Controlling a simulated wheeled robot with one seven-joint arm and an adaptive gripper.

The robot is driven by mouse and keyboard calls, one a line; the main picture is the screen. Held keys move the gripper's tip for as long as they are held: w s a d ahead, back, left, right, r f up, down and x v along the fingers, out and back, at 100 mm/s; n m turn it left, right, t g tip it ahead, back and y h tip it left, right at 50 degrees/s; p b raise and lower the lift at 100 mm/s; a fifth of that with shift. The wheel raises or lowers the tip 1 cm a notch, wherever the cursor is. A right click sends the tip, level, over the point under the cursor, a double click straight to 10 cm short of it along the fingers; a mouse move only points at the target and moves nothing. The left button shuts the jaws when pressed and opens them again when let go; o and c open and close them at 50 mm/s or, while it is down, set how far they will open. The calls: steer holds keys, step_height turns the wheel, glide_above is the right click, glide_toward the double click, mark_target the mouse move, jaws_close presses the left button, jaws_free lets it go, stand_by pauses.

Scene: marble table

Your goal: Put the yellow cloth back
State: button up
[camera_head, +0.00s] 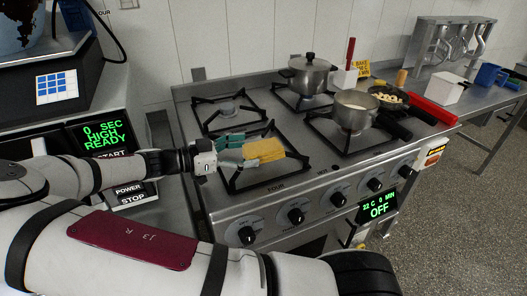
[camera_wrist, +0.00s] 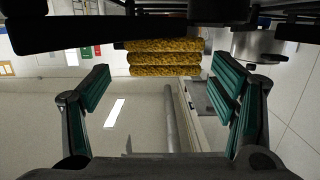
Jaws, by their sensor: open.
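The yellow cloth (camera_head: 264,150) appears over the front left burner of the stove. In the wrist view the yellow cloth (camera_wrist: 165,57) shows as several stacked folds, beyond and between my fingers. My gripper (camera_head: 238,153) reaches in from the left, just left of the cloth. Its green-padded fingers are spread apart, and the wrist view shows empty space between them (camera_wrist: 163,100). I cannot tell whether a fingertip touches the cloth, or whether the cloth rests on the grate.
The stove (camera_head: 232,203) has black grates and front knobs. A lidded pot (camera_head: 308,76), an open pot (camera_head: 354,112) and a pan of pale food (camera_head: 389,98) stand on its right half. A red object (camera_head: 432,110) lies at its right edge. A counter with containers continues right.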

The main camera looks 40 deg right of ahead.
mark_target(266, 147)
steer(key=shift+p+x, duration=0.3)
steer(key=shift+x, duration=2.55)
steer(key=shift+r, duration=0.2)
steer(key=c, duration=1.4)
steer(key=shift+o, duration=0.2)
steer(key=shift+r, duration=0.15)
steer(key=shift+r, duration=0.6)
step_height(266, 147, up, 2)
steer(key=shift+s+r, duration=0.1)
steer(key=shift+r, duration=0.1)
steer(key=s+a+r+p, duration=0.1)
steer(key=s+a, duration=0.3)
steer(key=s, duration=1.1)
steer(key=shift+a+p, duration=0.2)
steer(key=shift+p, duration=0.2)
